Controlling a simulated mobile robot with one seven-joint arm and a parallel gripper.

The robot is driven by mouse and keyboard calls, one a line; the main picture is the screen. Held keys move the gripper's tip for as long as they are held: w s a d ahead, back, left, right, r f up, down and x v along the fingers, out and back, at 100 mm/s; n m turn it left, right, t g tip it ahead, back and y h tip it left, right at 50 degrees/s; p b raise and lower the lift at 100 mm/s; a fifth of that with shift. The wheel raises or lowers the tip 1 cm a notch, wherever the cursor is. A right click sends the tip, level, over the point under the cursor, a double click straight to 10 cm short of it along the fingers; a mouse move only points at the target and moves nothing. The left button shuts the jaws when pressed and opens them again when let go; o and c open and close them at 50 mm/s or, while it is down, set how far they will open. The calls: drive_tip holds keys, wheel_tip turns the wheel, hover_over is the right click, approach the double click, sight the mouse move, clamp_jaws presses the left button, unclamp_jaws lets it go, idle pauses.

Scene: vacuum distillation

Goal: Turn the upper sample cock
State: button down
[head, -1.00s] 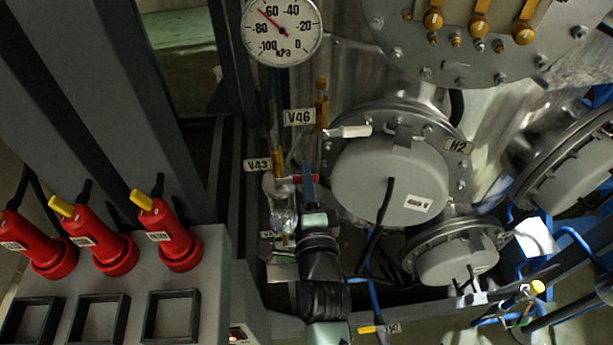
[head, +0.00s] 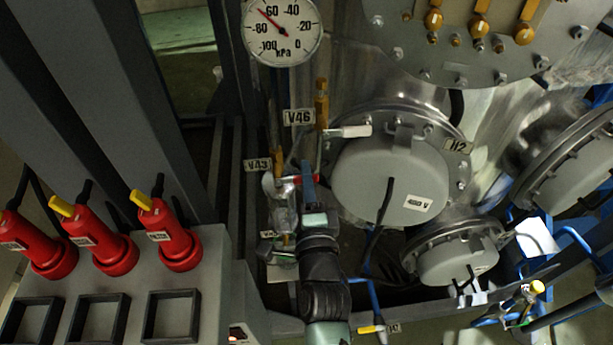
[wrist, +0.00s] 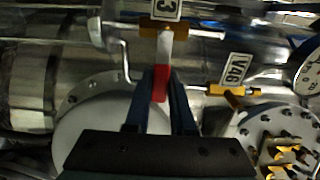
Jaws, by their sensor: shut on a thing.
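The upper sample cock, tagged V43 (head: 257,165), is on the thin pipework left of the large round grey cover. In the wrist view its brass body (wrist: 188,30) lies under a tag, and its lever with a red grip (wrist: 161,82) runs down from it. My gripper (wrist: 161,76) is shut on the red grip, with one dark blue finger on each side. In the head view my gripper (head: 307,170) reaches up beside the glass sample vessel (head: 283,212) and hides part of the lever.
The V46 valve (head: 321,100) stands close to the right, with its tag (head: 298,117). A flanged cover (head: 385,180) is just right of my gripper. A pressure gauge (head: 282,32) is above. Red plugs (head: 170,235) stand on a grey box at left.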

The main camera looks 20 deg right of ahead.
sight(299, 177)
drive_tip(key=shift+r+n, duration=0.15)
drive_tip(key=shift+n, duration=0.15)
drive_tip(key=r+n+p, duration=0.1)
drive_tip(key=n+p, duration=0.1)
drive_tip(key=n, duration=0.1)
drive_tip(key=shift+a+r+n, duration=0.2)
drive_tip(key=shift+r+n, duration=0.1)
drive_tip(key=shift+r, duration=0.1)
drive_tip(key=n, duration=0.1)
drive_tip(key=r+n+p, duration=0.1)
drive_tip(key=n, duration=0.1)
drive_tip(key=a+n+p, duration=0.1)
drive_tip(key=shift+w+r, duration=0.2)
drive_tip(key=shift+r, duration=0.15)
drive_tip(key=n, duration=0.2)
drive_tip(key=a+n, duration=0.1)
drive_tip(key=n, duration=0.1)
drive_tip(key=shift+w+a+r, duration=0.1)
drive_tip(key=shift+w+r, duration=0.1)
drive_tip(key=shift+r, duration=0.15)
drive_tip(key=shift+w+a+r+n+b, duration=0.15)
drive_tip(key=shift+a+n+b, duration=0.4)
drive_tip(key=shift+n, duration=0.55)
drive_tip(key=shift+w+a+r+n+b, duration=0.15)
drive_tip(key=shift+a+n+b, duration=0.3)
drive_tip(key=shift+n, duration=0.65)
drive_tip(key=c, duration=0.8)
unclamp_jaws()
drive_tip(key=shift+o, duration=0.2)
